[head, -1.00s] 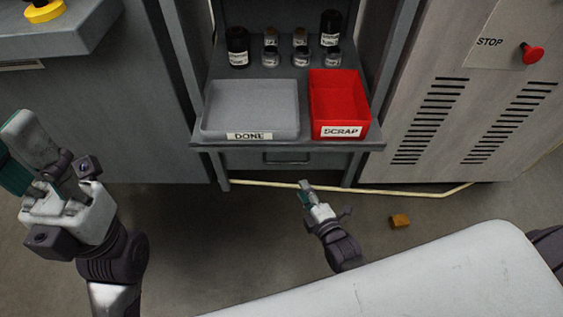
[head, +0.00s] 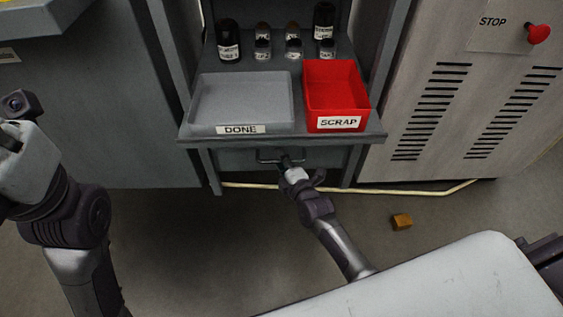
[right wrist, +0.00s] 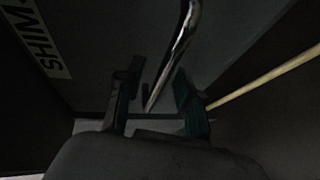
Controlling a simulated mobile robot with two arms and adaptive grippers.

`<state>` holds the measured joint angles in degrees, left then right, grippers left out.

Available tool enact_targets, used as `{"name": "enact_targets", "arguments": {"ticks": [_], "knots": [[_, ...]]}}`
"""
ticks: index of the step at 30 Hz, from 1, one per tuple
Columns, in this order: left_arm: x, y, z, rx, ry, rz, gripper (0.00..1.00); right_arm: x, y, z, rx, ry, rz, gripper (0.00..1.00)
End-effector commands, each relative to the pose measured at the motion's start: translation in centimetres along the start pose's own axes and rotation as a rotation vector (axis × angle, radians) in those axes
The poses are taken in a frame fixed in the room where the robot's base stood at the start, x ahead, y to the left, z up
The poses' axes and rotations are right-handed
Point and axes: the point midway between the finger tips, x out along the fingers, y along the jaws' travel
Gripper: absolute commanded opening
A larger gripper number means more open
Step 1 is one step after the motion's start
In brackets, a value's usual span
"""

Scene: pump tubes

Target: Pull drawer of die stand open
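The die stand (head: 365,138) is a grey table with a drawer (head: 232,160) under its top; the drawer looks shut. A bar handle (head: 262,155) is on the drawer front. My right gripper (head: 285,162) is at the handle, partly covering it. In the right wrist view, the fingers of my right gripper (right wrist: 157,100) are apart, with the shiny handle bar (right wrist: 178,50) reaching between them; whether they touch it I cannot tell. My left gripper (head: 12,140) is at the left edge, its fingers cut off or hidden, away from the stand.
On the stand are a grey DONE tray (head: 240,128), a red SCRAP bin (head: 335,105) and several bottles (head: 228,42). A machine cabinet (head: 430,120) is at right. A pale cable (head: 420,192) and a small orange block (head: 402,221) lie on the floor.

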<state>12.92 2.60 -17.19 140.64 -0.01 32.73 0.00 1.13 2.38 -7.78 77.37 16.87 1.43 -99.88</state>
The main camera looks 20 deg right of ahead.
Motion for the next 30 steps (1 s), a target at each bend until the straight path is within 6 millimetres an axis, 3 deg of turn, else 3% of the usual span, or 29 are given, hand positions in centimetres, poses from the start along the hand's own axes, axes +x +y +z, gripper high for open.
{"name": "enact_targets", "arguments": {"ticks": [4,9,11,23,27,30], "knots": [[0.0,0.0,0.0,0.0,0.0,0.0,0.4,0.0,0.0,0.0,0.0,0.0,0.0,0.35],[0.0,0.0,0.0,0.0,0.0,0.0,0.4,0.0,0.0,0.0,0.0,0.0,0.0,0.07],[0.0,0.0,0.0,0.0,0.0,0.0,0.4,0.0,0.0,0.0,0.0,0.0,0.0,0.0],[0.1,0.0,0.0,-0.001,0.001,0.0,0.4,-0.1,0.0,0.0,0.0,0.0,0.0,0.0],[0.6,-0.1,-0.1,-0.001,0.007,-0.002,0.4,-0.8,0.0,-0.3,-0.001,0.0,-0.001,0.0],[-0.3,-0.3,0.5,-0.005,-0.043,-0.016,0.4,-1.9,-0.1,-0.8,0.001,0.001,-0.004,0.0]]}}
